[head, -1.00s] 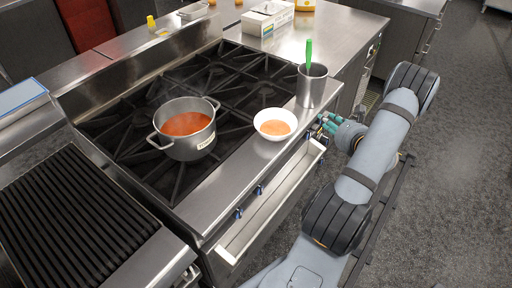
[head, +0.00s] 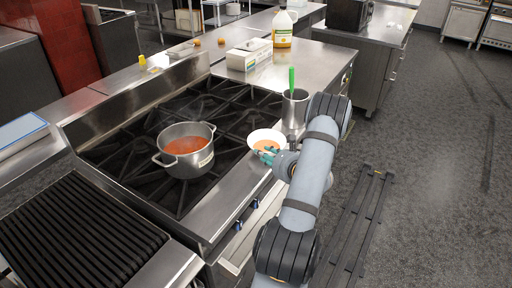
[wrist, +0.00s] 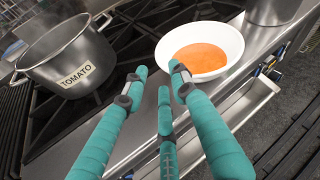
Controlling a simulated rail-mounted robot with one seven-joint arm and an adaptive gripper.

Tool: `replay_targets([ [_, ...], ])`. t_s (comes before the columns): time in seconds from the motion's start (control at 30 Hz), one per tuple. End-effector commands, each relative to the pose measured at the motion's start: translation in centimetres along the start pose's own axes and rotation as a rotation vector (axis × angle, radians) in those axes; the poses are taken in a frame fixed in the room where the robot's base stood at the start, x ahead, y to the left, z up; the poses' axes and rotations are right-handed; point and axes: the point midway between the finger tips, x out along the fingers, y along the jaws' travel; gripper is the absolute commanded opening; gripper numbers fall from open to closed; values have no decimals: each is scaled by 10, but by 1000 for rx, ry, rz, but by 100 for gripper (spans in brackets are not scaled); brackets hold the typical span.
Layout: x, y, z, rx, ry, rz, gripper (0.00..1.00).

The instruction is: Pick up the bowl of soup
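A white bowl of orange soup (head: 257,134) stands on the steel front ledge of the stove, and it also shows in the wrist view (wrist: 229,43). My gripper (head: 268,154) has teal fingers and is at the bowl's near side in the head view. In the wrist view my gripper (wrist: 158,75) is open, with fingers spread and nothing between them. The tip of the right finger overlaps the bowl's near left rim; I cannot tell whether it touches. The arm hides part of the ledge.
A steel pot (head: 186,162) labelled TOMATO, with red soup, stands on the burners left of the bowl. A steel utensil holder (head: 293,112) with a green-handled tool stands close beside the bowl. A white box (head: 249,56) and a jug (head: 283,28) are farther back.

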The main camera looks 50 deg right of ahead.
Motion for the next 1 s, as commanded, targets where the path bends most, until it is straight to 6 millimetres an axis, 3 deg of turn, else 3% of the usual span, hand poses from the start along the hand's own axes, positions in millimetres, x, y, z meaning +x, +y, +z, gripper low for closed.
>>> replay_targets([
  [0.1, 19, 0, 3, -2, -1, 3, 27],
  [0.37, 41, 1, 2, -2, -1, 3, 27],
  [0.63, 78, 1, 2, -2, 0, 3, 27],
  [1.0, 86, 1, 0, 0, 0, 1, 25],
])
